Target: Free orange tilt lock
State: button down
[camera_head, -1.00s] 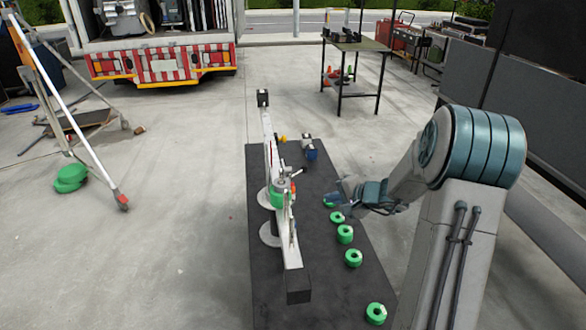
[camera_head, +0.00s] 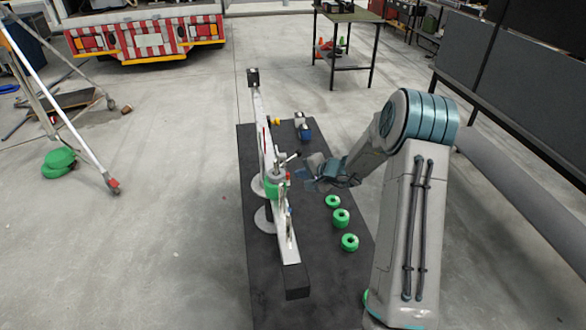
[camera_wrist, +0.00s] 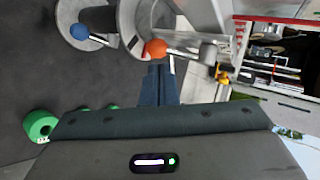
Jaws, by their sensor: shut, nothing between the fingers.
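The orange tilt lock is a round orange knob (camera_wrist: 155,48) on a pale metal lever in the wrist view. It lies just beyond the tips of my gripper (camera_wrist: 158,72), whose two dark fingers are together with nothing between them. Whether the tips touch the knob is unclear. In the head view my gripper (camera_head: 308,172) is at the right side of the long white beam (camera_head: 284,235), close to the green collar and levers at its middle. The orange knob is too small to pick out there. A blue knob (camera_wrist: 79,31) on another lever is at the wrist view's upper left.
Several green rolls (camera_head: 341,218) lie on the dark mat (camera_head: 255,290) right of the beam. A blue-and-black fitting (camera_head: 303,130) and a yellow piece (camera_head: 277,121) lie farther back. A tripod (camera_head: 75,125) stands at left; a table (camera_head: 345,17) stands behind.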

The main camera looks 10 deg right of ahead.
jog(key=shift+w+r+p+x, duration=0.2)
jog(key=shift+p+x, duration=0.25)
jog(key=shift+x, duration=0.6)
jog(key=shift+w+r+p+x, duration=0.15)
jog(key=shift+p+x, duration=0.25)
jog(key=shift+x, duration=0.6)
jog(key=shift+s+a, duration=0.1)
jog(key=shift+s, duration=0.05)
